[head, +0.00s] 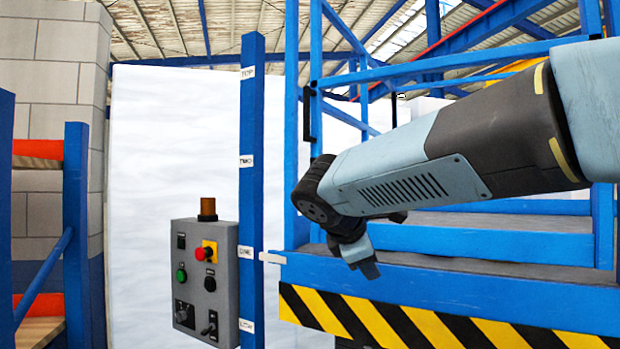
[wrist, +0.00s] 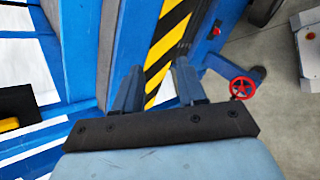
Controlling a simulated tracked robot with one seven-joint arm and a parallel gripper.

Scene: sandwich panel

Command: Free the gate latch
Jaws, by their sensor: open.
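A blue gate frame (head: 432,70) stands on the lift platform. A black upright fitting (head: 309,115) sits on its left post; I cannot tell whether it is the gate latch. A smaller black hooked part (head: 394,105) hangs under the rails farther right. My gripper (head: 363,266) points down in front of the platform's blue edge, lower than both black parts and apart from them. In the wrist view my gripper (wrist: 157,74) has its two fingers spread with nothing between them, over the yellow-and-black striped edge. My arm hides part of the gate.
A grey control box (head: 205,280) with a red stop button and amber lamp stands left, beside a labelled blue post (head: 251,190). The striped platform edge (head: 420,325) runs below my gripper. A red handwheel (wrist: 242,88) is at the right in the wrist view, near open grey floor.

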